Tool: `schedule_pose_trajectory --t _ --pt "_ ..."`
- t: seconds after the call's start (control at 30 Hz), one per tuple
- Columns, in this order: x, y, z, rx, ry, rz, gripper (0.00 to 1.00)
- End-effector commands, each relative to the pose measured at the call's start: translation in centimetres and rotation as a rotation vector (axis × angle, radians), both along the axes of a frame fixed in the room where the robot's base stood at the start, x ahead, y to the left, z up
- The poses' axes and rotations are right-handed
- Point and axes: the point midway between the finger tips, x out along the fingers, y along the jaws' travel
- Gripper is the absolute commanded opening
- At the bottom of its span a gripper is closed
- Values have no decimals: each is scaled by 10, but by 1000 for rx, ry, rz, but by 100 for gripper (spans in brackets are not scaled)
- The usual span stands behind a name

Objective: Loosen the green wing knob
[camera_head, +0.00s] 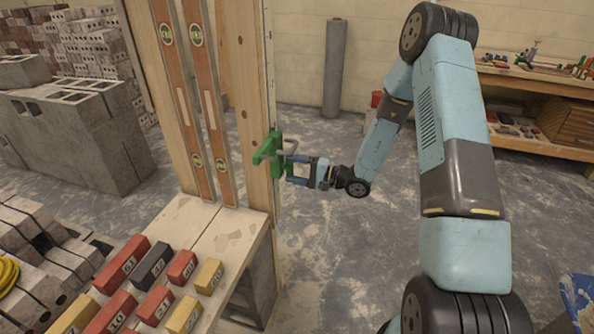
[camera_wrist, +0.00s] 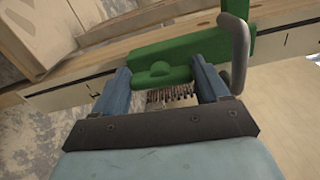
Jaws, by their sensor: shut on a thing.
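A green fixture (camera_head: 268,147) with a grey bent rod sits on the edge of an upright wooden post (camera_head: 258,90). My gripper (camera_head: 290,172) reaches it from the right, with my arm stretched out behind it. In the wrist view, the fingers of my gripper (camera_wrist: 160,82) stand on either side of the green wing knob (camera_wrist: 158,75) and are shut on it. The knob lies against the green body (camera_wrist: 185,50) of the fixture. The grey rod (camera_wrist: 235,50) rises just right of the right finger. How far the knob is turned cannot be told.
Two spirit levels (camera_head: 208,90) stand along the post, left of the fixture. Several numbered blocks (camera_head: 155,257) lie on a bench (camera_head: 222,232) below. Grey block stacks (camera_head: 85,130) stand at left, a shelf (camera_head: 540,85) at right. The floor (camera_head: 350,260) right of the bench is clear.

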Motion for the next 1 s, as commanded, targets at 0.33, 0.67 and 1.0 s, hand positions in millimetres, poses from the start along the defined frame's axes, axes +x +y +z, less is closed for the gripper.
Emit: schedule_pose_trajectory --t 0.33,0.67,1.0 --pt "0 1 1 -31 -99 2 44" --pt "1 0 1 -36 -112 -1 44" --pt "2 -1 1 -37 -110 -2 94"
